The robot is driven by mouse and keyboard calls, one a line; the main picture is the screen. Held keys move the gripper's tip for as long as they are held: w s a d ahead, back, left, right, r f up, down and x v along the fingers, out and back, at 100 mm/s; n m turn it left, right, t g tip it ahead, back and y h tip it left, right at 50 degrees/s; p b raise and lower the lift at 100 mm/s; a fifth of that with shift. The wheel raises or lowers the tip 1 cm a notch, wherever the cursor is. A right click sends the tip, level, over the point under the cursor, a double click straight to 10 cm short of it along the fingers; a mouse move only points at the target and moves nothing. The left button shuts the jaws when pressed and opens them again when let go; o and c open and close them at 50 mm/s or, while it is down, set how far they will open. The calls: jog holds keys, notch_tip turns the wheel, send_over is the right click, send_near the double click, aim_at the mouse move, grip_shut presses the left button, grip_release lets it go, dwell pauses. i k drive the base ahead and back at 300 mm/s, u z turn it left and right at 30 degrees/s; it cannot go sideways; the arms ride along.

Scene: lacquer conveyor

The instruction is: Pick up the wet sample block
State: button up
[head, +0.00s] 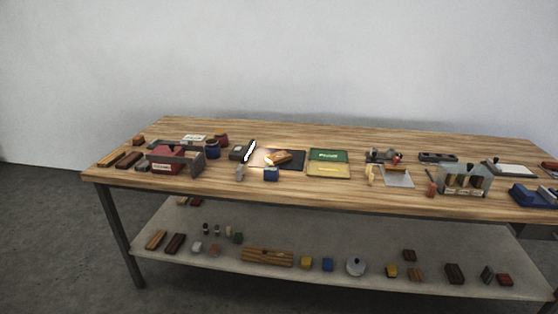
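Several small blocks lie on the long wooden table (230,185), and at this size I cannot tell for sure which is the wet sample block. A glossy orange-brown block (281,156) lies on a dark flat panel (262,162) near the middle, with a bright highlight beside it. Brown blocks (128,160) lie at the table's left end. A small blue block-like item (271,174) stands at the front edge of the dark panel. My gripper is not in view.
A green and yellow mat (328,156) lies right of the dark panel. A grey rack (465,180) and a blue tray (530,196) stand at the right. A red box (167,158) stands at the left. The lower shelf (330,282) holds several small items.

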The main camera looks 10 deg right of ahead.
aim_at(277, 158)
jog(key=z, duration=0.95)
jog(key=k, duration=0.15)
jog(key=u, duration=2.85)
jog(key=i, duration=0.55)
jog(key=z, duration=2.6)
jog(key=i, duration=0.1)
jog(key=u, duration=1.5)
